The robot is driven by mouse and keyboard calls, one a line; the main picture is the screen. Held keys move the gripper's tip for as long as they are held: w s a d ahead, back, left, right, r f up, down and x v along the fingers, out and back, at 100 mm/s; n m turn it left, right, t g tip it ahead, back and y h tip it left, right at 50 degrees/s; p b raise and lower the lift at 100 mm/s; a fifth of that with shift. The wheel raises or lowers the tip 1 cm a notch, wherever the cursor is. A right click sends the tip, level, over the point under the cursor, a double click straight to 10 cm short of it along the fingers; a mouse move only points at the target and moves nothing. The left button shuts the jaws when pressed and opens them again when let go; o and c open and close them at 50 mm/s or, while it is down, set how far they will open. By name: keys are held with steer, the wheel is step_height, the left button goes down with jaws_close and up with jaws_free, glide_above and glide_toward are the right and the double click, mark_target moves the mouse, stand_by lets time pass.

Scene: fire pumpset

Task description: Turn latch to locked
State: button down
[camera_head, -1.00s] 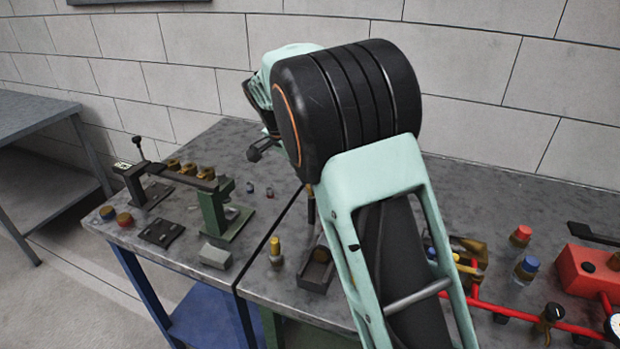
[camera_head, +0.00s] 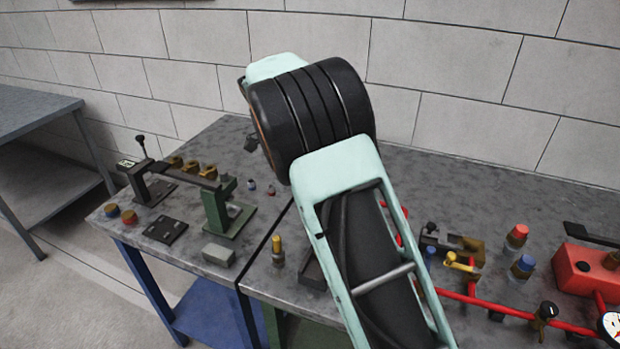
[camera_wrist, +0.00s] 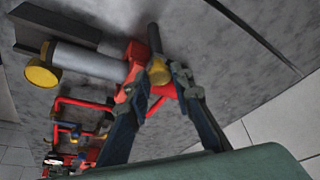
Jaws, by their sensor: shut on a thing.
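In the wrist view, my gripper (camera_wrist: 158,84) has its two fingers closed from both sides on a brass-coloured piece (camera_wrist: 158,71). A dark rod (camera_wrist: 153,38) runs out from that piece, and a red body (camera_wrist: 138,62) sits right behind it. I cannot tell for sure that the held piece is the latch, or whether it stands locked. In the head view my arm covers my gripper and the held piece.
A grey cylinder with a yellow cap (camera_wrist: 85,62) lies close by, with red pipework (camera_wrist: 75,105) below it. On the bench stand a green stand (camera_head: 222,205), a grey block (camera_head: 218,254) and a red box (camera_head: 585,272).

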steer(key=c, duration=1.7)
jaws_free()
steer(key=v, duration=1.2)
steer(key=shift+s+a+f, duration=0.1)
